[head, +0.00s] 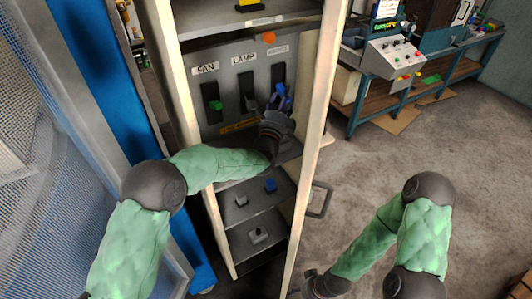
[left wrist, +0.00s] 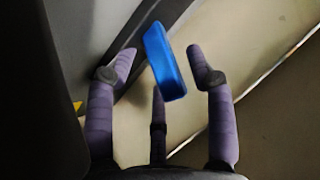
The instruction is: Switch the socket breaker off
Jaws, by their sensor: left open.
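An upright panel (head: 235,70) inside the tall cabinet carries three lever breakers in dark slots. The left one, labelled FAN, has a green lever (head: 215,105). The middle one, labelled LAMP, has a grey lever (head: 251,103). The right one's label (head: 278,50) is too small to read surely. A blue lever handle (left wrist: 163,62) stands between the spread fingers of my left gripper (left wrist: 162,75) in the left wrist view. In the head view my left gripper (head: 282,101) is open at the right slot and partly hides that lever. My right gripper (head: 322,284) is low, outside the cabinet.
Cabinet posts (head: 312,150) stand close on both sides of my left arm. Lower shelves hold a blue block (head: 270,185) and small grey pieces. A door handle (head: 320,199) sticks out at the right.

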